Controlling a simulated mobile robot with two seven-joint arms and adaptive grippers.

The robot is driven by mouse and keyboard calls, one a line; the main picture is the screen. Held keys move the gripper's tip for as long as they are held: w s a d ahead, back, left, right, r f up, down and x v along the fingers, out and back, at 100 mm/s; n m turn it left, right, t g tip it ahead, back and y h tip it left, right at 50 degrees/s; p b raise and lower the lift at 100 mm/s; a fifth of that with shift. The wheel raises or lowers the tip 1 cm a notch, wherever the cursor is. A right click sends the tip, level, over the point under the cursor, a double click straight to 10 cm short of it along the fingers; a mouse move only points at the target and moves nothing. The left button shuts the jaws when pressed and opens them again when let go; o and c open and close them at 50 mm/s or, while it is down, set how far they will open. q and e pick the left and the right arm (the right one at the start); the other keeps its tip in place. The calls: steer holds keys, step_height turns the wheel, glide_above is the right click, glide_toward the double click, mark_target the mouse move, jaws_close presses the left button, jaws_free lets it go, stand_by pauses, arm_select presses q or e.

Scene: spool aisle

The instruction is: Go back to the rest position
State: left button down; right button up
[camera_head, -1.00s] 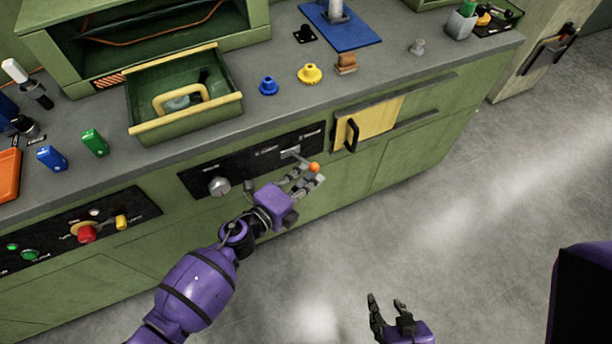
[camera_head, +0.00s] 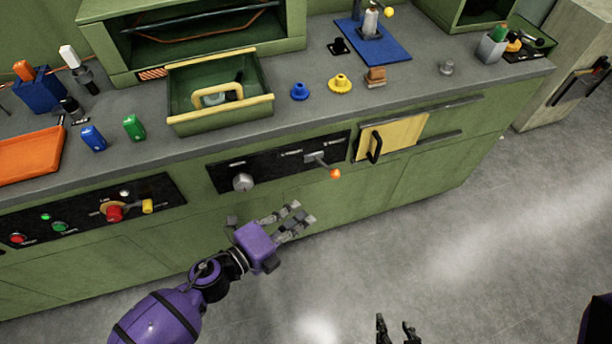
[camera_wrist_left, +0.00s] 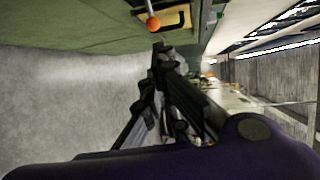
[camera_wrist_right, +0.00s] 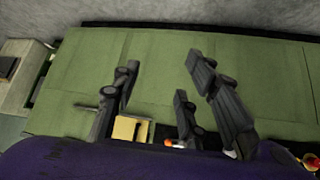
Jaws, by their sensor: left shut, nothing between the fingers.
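My left gripper (camera_head: 302,217) is shut and empty in front of the green bench. It is below and left of the lever's orange knob (camera_head: 335,174), with a visible gap between them. The left wrist view also shows the shut fingers (camera_wrist_left: 162,62), apart from the orange knob (camera_wrist_left: 153,24). My right gripper (camera_head: 398,333) is low at the bottom edge, over the floor, and partly cut off. In the right wrist view its fingers (camera_wrist_right: 162,75) are spread with nothing between them.
A red knob (camera_head: 114,211) sticks out at left. The grey floor (camera_head: 460,260) is clear at right.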

arm_select(q)
steer(key=shift+w+a, duration=0.1)
steer(key=shift+w, duration=0.05)
arm_select(e)
steer(key=shift+s, duration=0.1)
arm_select(q)
steer(key=a+n+t+y+p, duration=0.25)
steer(key=a+n+y, duration=0.55)
steer(key=n, duration=0.7)
steer(key=s+a+f+n+g+y+p, duration=0.1)
steer(key=s+a+n, duration=0.2)
steer(key=s, duration=0.4)
steer(key=s+a+f+n+g+y+p, duration=0.1)
steer(key=s+a+f+n+g, duration=0.1)
steer(key=s+n, duration=0.3)
steer(key=s+a+f+n+g+y+p, duration=0.1)
steer(key=s+a+n, duration=0.3)
steer(key=s, duration=0.6)
steer(key=shift+s+a+f+g+p, duration=0.25)
steer(key=shift+s+f+g+p, duration=0.15)
steer(key=shift+f, duration=0.3)
arm_select(e)
step_height(320, 180, up, 6)
steer(key=w, duration=0.1)
steer(key=shift+w+a, duration=0.25)
steer(key=shift+a, duration=0.2)
steer(key=shift+w+a+r+t, duration=0.1)
steer(key=shift+w+a+t, duration=0.05)
steer(key=shift+w+t, duration=0.15)
